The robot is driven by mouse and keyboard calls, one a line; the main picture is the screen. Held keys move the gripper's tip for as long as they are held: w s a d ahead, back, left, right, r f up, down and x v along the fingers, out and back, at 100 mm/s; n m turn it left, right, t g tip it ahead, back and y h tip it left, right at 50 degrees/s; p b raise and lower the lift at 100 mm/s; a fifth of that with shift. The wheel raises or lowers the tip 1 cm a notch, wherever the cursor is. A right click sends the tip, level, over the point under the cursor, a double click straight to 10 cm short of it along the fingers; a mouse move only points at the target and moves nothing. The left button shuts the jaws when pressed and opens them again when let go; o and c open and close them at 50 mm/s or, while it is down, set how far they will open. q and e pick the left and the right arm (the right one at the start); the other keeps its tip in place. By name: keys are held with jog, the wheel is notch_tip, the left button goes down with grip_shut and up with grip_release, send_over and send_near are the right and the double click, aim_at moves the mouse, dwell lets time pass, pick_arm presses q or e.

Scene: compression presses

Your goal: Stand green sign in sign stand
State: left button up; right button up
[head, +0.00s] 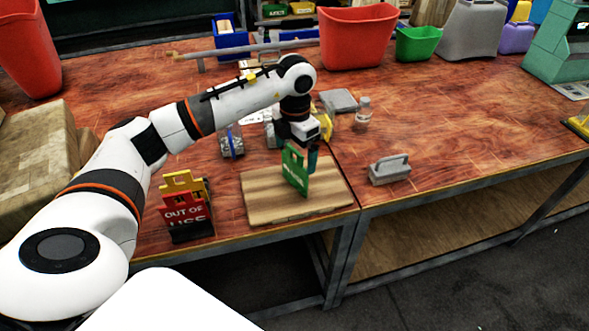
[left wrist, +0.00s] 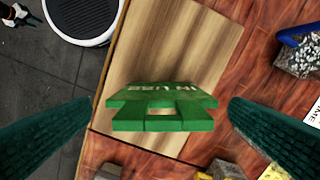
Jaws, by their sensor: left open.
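The green sign (head: 295,170) stands upright on a wooden board (head: 262,201) near the front edge of the table. In the left wrist view the sign (left wrist: 163,112) shows from above, with "IN USE" on its face. My left gripper (head: 303,152) is over the sign and open. In the left wrist view its fingers (left wrist: 160,107) are on either side of the sign, with a gap at each side. The black sign stand (head: 190,235) is left of the board and holds a red "OUT OF USE" sign (head: 184,214) and a yellow sign (head: 184,184).
A grey block with a handle (head: 389,170) and a clear bottle (head: 363,114) stand to the right. A red bin (head: 356,37) is at the back. The right table's front is mostly clear.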

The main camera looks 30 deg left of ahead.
aim_at(295, 160)
pick_arm(q)
notch_tip(295, 160, down, 4)
jog(key=shift+a+f+p, duration=0.1)
jog(key=shift+f+p, duration=0.05)
jog(key=shift+p, duration=0.5)
jog(key=shift+f, duration=0.5)
jog(key=shift+w, duration=0.1)
jog(key=c, duration=0.8)
notch_tip(295, 160, up, 9)
jog(key=shift+b, duration=0.7)
jog(key=shift+r, duration=0.55)
jog(key=shift+s+d+f+m, duration=0.9)
jog(key=shift+s+d+m, duration=1.45)
jog(key=shift+m, duration=3.05)
jog(key=shift+s+d+f+m, duration=0.95)
jog(key=shift+s+d+m, duration=1.4)
jog(key=shift+m, duration=3.05)
jog(key=shift+s+d+f+m, duration=0.9)
jog(key=shift+s+d+m, duration=1.45)
jog(key=shift+m, duration=3.05)
